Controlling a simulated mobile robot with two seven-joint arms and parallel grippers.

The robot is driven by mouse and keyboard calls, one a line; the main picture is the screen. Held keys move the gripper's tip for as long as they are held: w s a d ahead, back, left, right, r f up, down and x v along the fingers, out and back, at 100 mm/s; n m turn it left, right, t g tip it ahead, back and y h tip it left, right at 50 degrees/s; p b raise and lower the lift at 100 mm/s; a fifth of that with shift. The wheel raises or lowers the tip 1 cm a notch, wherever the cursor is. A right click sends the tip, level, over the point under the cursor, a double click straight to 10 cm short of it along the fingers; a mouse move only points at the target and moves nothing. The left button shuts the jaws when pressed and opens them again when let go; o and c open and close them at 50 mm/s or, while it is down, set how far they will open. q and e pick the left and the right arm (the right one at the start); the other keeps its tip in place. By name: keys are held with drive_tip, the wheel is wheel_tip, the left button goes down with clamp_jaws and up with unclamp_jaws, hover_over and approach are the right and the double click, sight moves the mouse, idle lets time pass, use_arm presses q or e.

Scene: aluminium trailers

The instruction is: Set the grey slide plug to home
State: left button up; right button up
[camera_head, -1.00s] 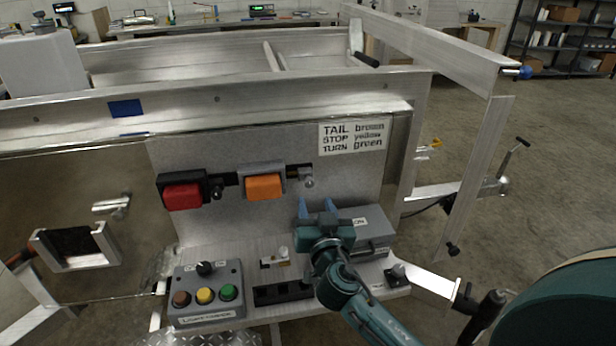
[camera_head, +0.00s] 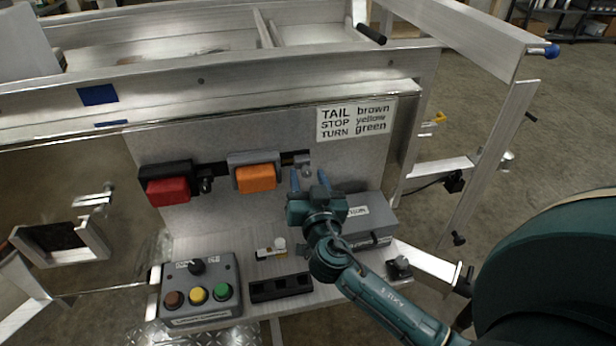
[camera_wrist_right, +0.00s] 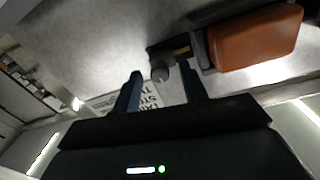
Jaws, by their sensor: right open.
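The grey slide plug (camera_head: 306,170) is a small round grey knob at the right end of a dark slot, just right of the orange lamp, on the upright grey panel. My right gripper (camera_head: 309,178) is in front of the panel, its two blue fingers open and pointing up at the plug. In the right wrist view the plug (camera_wrist_right: 160,73) shows beyond the gap between the open fingers (camera_wrist_right: 162,88), nearer the right finger. I cannot tell whether a finger touches it. My left gripper is not in view.
The orange lamp (camera_head: 256,177) and red lamp (camera_head: 168,190) sit left of the plug. A label (camera_head: 356,121) is at upper right. Below are a button box (camera_head: 201,290), a black block (camera_head: 281,287) and a grey box (camera_head: 362,223) on the shelf.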

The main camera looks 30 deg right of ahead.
drive_tip(key=shift+c, duration=0.3)
clamp_jaws()
drive_tip(key=a+b, duration=0.2)
drive_tip(key=a, duration=0.1)
drive_tip(key=shift+w+a, duration=0.15)
drive_tip(key=shift+w, duration=0.25)
drive_tip(key=shift+c, duration=0.6)
unclamp_jaws()
drive_tip(key=shift+a, duration=0.1)
drive_tip(key=shift+o, duration=0.9)
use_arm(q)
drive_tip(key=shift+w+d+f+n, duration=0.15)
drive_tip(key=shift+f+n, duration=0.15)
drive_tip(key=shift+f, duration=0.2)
